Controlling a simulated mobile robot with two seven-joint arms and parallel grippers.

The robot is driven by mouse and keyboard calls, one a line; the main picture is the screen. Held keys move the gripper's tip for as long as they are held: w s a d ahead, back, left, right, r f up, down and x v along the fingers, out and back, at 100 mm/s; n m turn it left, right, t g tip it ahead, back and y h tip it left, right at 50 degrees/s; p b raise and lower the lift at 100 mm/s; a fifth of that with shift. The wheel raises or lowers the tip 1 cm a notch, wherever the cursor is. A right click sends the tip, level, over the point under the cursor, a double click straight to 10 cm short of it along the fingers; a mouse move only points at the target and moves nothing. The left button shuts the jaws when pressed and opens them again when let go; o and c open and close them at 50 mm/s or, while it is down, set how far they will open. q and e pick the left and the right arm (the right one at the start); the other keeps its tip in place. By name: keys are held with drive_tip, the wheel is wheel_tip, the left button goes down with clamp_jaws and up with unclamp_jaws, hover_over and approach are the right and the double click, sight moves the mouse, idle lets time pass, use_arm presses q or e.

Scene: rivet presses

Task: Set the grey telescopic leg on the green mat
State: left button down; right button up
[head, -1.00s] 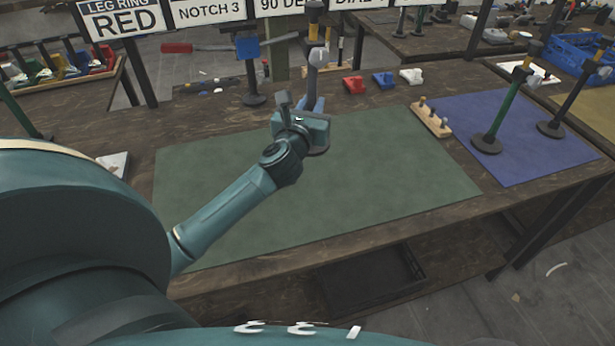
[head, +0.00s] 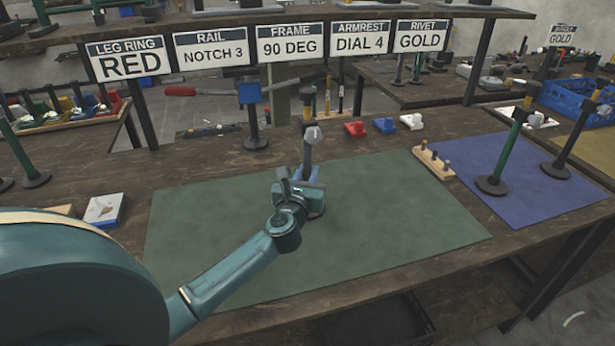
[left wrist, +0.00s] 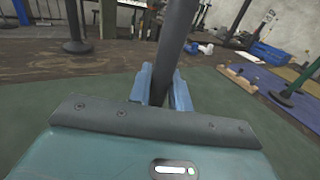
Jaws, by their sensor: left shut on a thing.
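The grey telescopic leg (head: 309,148) stands about upright in my left gripper (head: 306,178), with a yellow-and-black top part and a pale knob. In the left wrist view the blue fingers of the gripper (left wrist: 163,90) are closed around the dark grey tube of the leg (left wrist: 175,55). I cannot tell whether the foot touches the mat. My right gripper is not in view.
A blue mat (head: 525,205) with a green leg (head: 505,150) lies to the right. A wooden peg block (head: 434,163) sits at the green mat's right edge. Red (head: 355,129), blue (head: 384,125) and white (head: 411,121) small parts stand behind. The mat's front and right are clear.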

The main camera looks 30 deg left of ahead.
use_arm(q)
drive_tip(key=c, duration=1.8)
unclamp_jaws()
drive_tip(key=shift+f, duration=0.15)
drive_tip(key=o, duration=0.5)
